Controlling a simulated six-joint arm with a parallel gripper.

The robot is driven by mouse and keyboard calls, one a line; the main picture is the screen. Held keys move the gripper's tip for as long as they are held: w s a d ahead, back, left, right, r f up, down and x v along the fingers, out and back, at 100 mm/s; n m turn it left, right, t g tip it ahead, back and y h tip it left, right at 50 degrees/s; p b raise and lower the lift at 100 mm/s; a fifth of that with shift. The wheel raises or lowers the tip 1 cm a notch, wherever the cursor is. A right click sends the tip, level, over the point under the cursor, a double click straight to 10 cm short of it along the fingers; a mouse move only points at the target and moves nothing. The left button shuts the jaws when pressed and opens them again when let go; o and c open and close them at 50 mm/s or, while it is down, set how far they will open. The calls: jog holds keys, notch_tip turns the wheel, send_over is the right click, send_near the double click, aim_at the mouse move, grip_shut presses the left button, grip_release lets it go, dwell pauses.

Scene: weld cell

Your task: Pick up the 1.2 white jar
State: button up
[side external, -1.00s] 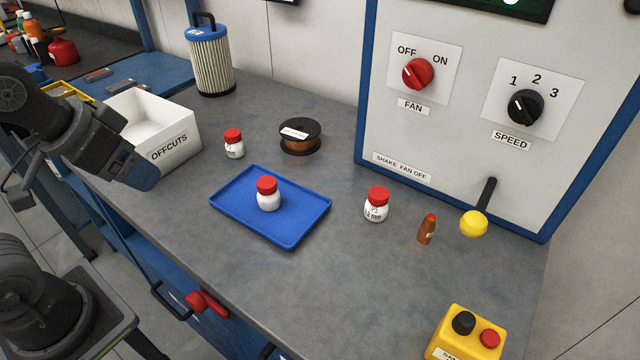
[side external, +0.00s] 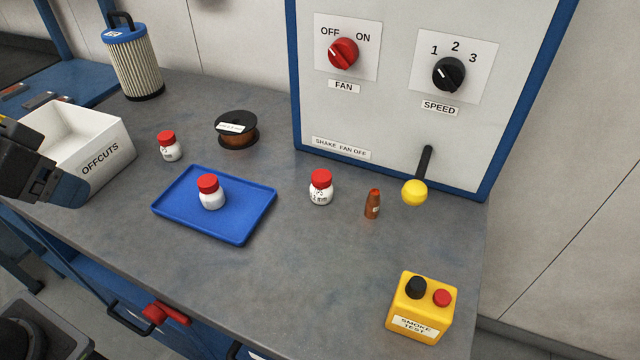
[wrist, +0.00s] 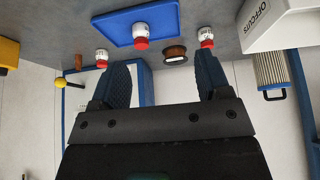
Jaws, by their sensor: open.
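Three white jars with red lids stand upright. One jar (side external: 170,147) is beside the offcuts bin, one (side external: 211,193) is on the blue tray (side external: 255,226), and one (side external: 321,188) is right of the tray. The right one's label ends in "mm"; I cannot read for certain which jar is 1.2. My gripper (side external: 62,190) is at the left, in front of the bin, apart from every jar. In the wrist view my gripper (wrist: 162,78) is open and empty. The bin-side jar (wrist: 206,36), tray jar (wrist: 140,33) and right jar (wrist: 101,57) show beyond its fingers.
The white offcuts bin (side external: 105,157) stands close to my gripper. A wire spool (side external: 237,130), filter cartridge (side external: 132,65), brown nozzle-like piece (side external: 372,204), yellow-knobbed lever (side external: 415,192) and yellow button box (side external: 420,310) stand around. Bench front is clear.

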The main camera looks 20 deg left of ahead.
jog(key=shift+o, duration=0.4)
jog(key=w+d+r+n+g, duration=0.1)
jog(key=w+d+r+n, duration=0.2)
jog(key=w+r+n, duration=0.35)
jog(key=n+g, duration=0.5)
jog(key=n, duration=1.1)
send_over(319, 175)
notch_tip(319, 175, down, 11)
jog(key=shift+m, duration=0.25)
notch_tip(319, 175, down, 8)
jog(key=shift+r, duration=0.1)
jog(key=shift+d+f, duration=0.2)
jog(key=shift+f, duration=2.35)
jog(key=c, duration=1)
